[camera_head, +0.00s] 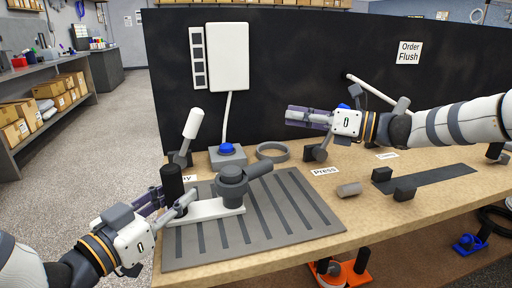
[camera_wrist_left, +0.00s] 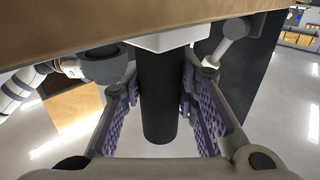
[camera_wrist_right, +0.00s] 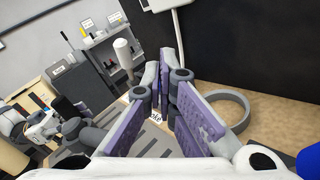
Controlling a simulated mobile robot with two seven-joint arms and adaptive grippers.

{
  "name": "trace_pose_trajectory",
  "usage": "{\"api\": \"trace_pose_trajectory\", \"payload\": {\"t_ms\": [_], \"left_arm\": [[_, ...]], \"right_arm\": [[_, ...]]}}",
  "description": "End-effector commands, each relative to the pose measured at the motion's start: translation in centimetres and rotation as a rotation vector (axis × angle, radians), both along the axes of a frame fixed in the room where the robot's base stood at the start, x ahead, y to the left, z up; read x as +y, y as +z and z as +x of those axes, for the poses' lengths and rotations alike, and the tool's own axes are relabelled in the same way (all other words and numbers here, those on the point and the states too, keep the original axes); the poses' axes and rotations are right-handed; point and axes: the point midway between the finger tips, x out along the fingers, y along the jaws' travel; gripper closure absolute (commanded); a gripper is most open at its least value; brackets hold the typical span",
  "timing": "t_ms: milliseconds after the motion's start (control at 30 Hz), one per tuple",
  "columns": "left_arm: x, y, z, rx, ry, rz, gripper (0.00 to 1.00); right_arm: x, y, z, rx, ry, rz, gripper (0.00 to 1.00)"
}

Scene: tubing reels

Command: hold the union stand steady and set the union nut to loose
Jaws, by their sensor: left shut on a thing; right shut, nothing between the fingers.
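The union stand has a white base (camera_head: 205,209) on the grey slotted mat, with an upright black post (camera_head: 172,183) at its left end. The grey union nut (camera_head: 232,186) sits at the stand's right part, with a stubby arm pointing up and right; its angle mark cannot be read. My left gripper (camera_head: 168,203) is shut around the black post, which also shows between the fingers in the left wrist view (camera_wrist_left: 158,105). My right gripper (camera_head: 290,117) is shut and empty, held above the back of the bench, up and right of the nut.
A blue button box (camera_head: 228,155), a white-handled lever (camera_head: 192,125) and a grey ring (camera_head: 272,151) stand behind the mat (camera_head: 290,225). A loose grey cylinder (camera_head: 348,190) and a dark strip (camera_head: 430,178) lie to the right. A black panel (camera_head: 290,70) closes the back.

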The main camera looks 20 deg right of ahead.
Motion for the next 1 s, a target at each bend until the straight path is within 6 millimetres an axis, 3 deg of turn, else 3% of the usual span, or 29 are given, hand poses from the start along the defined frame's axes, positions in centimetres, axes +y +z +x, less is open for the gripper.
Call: {"api": "trace_pose_trajectory", "payload": {"t_ms": [200, 467, 667, 800, 1000], "left_arm": [[0.0, 0.0, 0.0, 0.000, 0.000, 0.000, 1.00], [0.0, 0.0, 0.0, 0.000, 0.000, 0.000, 1.00], [0.0, 0.0, 0.0, 0.000, 0.000, 0.000, 1.00], [0.0, 0.0, 0.0, 0.000, 0.000, 0.000, 1.00], [0.0, 0.0, 0.0, 0.000, 0.000, 0.000, 1.00]], "right_arm": [[1.9, 2.2, 3.4, -0.430, -0.170, -0.538, 1.00], [4.5, 3.4, 4.0, -0.800, -0.106, -1.294, 1.00], [6.9, 3.7, 1.6, -1.098, 0.223, -1.837, 1.00], [8.5, 3.8, -1.4, -1.370, 0.594, -2.125, 1.00], [9.8, 4.0, -5.9, -1.771, 1.128, -2.293, 1.00]]}}
